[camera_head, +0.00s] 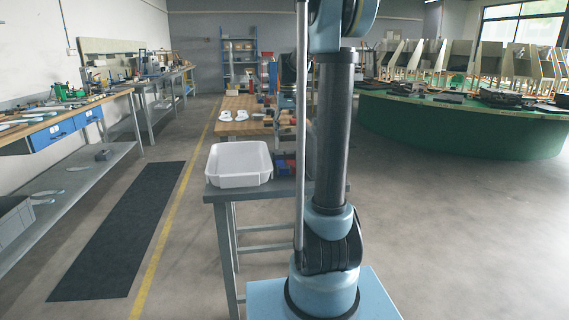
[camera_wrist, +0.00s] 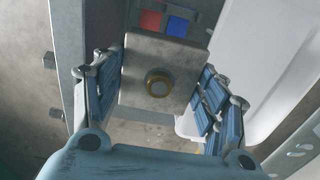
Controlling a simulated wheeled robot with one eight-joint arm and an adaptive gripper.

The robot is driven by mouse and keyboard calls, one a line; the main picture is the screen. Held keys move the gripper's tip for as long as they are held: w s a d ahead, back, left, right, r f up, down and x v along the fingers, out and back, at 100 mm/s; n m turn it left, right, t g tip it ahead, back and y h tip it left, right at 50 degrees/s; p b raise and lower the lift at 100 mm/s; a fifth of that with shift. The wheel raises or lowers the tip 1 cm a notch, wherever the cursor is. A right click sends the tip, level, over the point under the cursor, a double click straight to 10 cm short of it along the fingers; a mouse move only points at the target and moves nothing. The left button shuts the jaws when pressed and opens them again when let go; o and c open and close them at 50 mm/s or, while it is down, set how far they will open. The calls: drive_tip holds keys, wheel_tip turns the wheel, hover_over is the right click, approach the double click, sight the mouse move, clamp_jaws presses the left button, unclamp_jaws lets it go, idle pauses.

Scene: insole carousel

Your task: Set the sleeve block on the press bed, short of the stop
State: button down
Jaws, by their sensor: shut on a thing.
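The sleeve block (camera_wrist: 180,62) is a grey block with a round brass-rimmed bore facing the wrist camera. My gripper (camera_wrist: 165,88) is shut on it, with blue fingers along its left and right sides. In the wrist view the block shows above part of a table area; its height over what lies below cannot be told. In the head view my arm stands in front of the grey table, and the block cannot be made out there. I cannot clearly identify the press bed or its stop in either view.
A white tub (camera_head: 239,165) stands on a grey table (camera_head: 228,193); it also shows in the wrist view (camera_wrist: 262,60). Red (camera_wrist: 151,21) and blue (camera_wrist: 177,26) bins lie beside it. A wooden table (camera_head: 240,103) is behind. A green round carousel (camera_head: 455,128) stands right.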

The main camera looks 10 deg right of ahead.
wheel_tip(320, 180, down, 13)
drive_tip(key=shift+s+a+f, duration=0.1)
drive_tip(key=shift+f, duration=0.05)
idle(0.6)
drive_tip(key=shift+c, duration=1.7)
unclamp_jaws()
